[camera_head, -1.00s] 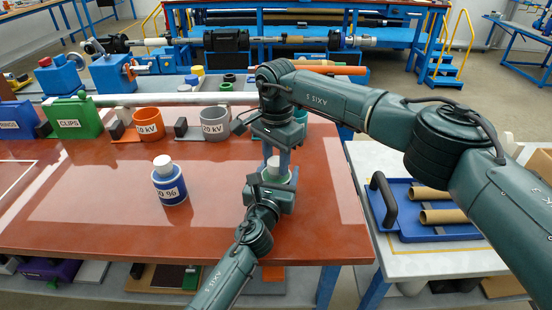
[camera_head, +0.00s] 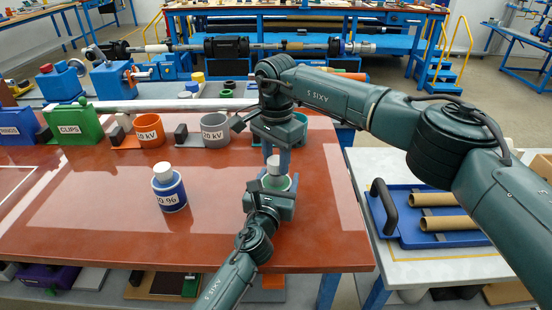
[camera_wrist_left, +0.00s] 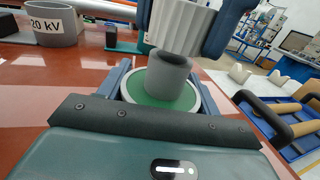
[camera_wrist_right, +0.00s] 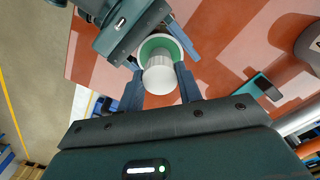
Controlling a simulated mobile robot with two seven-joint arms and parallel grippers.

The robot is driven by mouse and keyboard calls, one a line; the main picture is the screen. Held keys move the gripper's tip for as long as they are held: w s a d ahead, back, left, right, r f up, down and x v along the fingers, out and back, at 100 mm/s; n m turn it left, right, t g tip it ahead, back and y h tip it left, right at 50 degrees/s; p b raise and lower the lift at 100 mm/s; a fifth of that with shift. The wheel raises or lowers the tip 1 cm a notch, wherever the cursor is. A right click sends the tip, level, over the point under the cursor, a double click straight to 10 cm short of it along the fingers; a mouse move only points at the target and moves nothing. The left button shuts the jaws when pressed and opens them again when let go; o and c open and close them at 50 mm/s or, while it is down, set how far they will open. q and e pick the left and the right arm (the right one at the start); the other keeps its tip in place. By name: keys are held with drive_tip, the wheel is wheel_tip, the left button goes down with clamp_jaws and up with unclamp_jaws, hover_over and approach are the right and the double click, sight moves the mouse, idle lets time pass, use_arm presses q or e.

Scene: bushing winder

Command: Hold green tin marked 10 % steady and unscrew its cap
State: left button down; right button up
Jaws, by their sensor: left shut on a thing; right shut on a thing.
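The green tin (camera_wrist_left: 150,90) stands on the red table, its green top and pale rim showing in the left wrist view. Its 10 % marking is hidden. My left gripper (camera_head: 270,190) is shut around the tin's body, one finger on each side. A grey neck (camera_wrist_left: 168,80) rises from the tin's top. The white ribbed cap (camera_wrist_left: 182,25) is between the fingers of my right gripper (camera_head: 277,163), which comes down from above. The cap appears raised just above the neck, with the neck's upper rim showing. The cap also shows in the right wrist view (camera_wrist_right: 160,76).
A blue tin marked 96 (camera_head: 169,190) with a white cap stands to the left. Orange (camera_head: 148,131) and grey (camera_head: 216,130) kV rings and a green CLIPS bin (camera_head: 75,125) line the back. A blue tray (camera_head: 410,232) with tubes lies on the right table.

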sight(276, 160)
drive_tip(key=shift+r, duration=2.05)
use_arm(q)
drive_tip(key=shift+c, duration=1.2)
unclamp_jaws()
